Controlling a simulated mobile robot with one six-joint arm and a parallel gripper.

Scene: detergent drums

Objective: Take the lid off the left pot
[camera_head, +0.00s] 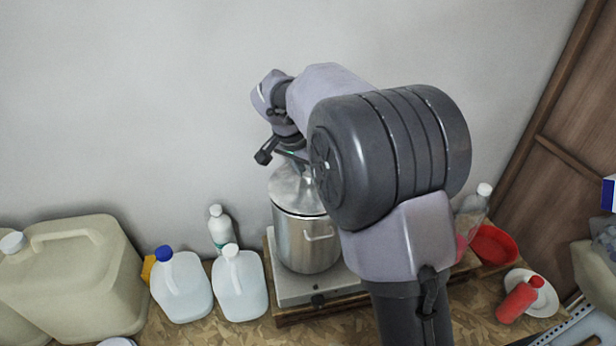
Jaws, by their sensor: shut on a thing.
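A steel pot (301,245) with a side handle stands on a light-coloured hot plate (290,289) in the middle of the view. Its steel lid (290,191) is at the pot's mouth, right under my gripper (296,156). My gripper points down and is shut on the lid at its top; the grip itself is small and partly hidden. I cannot tell whether the lid touches the rim or is slightly raised. My arm covers the right side of the pot and lid. No second pot shows; the area behind my arm is hidden.
Left of the pot are two clear jugs (240,290), a white bottle (220,230) and a large beige canister (85,275). To the right are a clear bottle (472,212), a red bowl (494,246) and a red bottle (518,300) on a white plate. A wall stands close behind.

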